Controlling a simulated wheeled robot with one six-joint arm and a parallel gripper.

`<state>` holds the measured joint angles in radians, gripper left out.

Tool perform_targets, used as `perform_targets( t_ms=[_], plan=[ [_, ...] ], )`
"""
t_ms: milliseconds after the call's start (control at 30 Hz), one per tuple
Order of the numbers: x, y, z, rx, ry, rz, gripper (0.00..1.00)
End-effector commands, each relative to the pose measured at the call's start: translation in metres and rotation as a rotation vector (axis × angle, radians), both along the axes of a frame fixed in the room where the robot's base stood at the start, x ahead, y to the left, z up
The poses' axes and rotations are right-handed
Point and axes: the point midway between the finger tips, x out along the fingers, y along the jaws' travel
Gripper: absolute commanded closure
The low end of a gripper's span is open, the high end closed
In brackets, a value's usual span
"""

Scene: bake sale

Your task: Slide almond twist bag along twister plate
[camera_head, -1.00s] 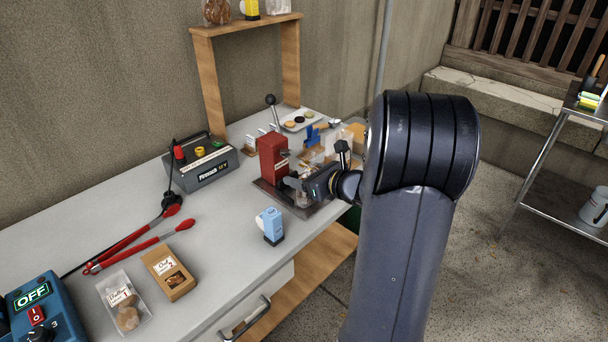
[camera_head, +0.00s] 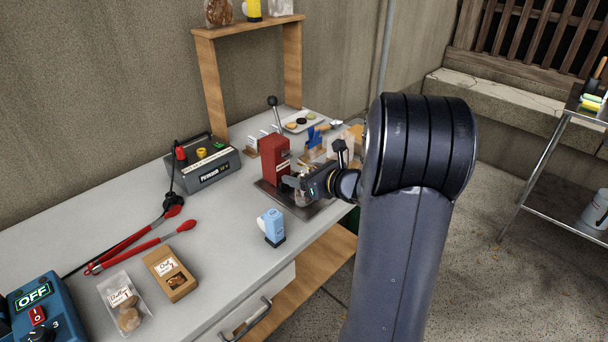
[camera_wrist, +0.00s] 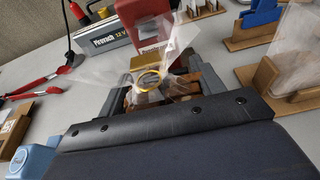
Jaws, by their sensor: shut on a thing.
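The red twister (camera_head: 275,161) stands on the table with a black-knobbed lever; it also shows at the top of the wrist view (camera_wrist: 147,25). Its dark flat plate (camera_head: 322,207) extends toward the table's front edge. My gripper (camera_head: 294,184) is low over this plate, close in front of the red body. In the wrist view, my gripper (camera_wrist: 154,82) is shut on a clear bag (camera_wrist: 178,45), the almond twist bag, with brown contents below and loose film standing up. A yellow ring (camera_wrist: 149,79) shows at the bag's neck. My fingers partly hide the bag, and whether it touches the plate is unclear.
A light-blue device (camera_head: 271,227) stands left of the plate near the front edge. Wooden holders and a tray (camera_head: 301,121) crowd the area behind. The table between is clear.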

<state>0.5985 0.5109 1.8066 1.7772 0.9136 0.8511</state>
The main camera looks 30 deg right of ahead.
Motion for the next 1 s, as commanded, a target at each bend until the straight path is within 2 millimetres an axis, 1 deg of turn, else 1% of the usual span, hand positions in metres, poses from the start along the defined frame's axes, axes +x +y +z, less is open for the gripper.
perform_targets(
  t_ms=[1000],
  plan=[
    [0.02,0.008,0.0,-0.001,0.0,0.001,0.47]
  ],
)
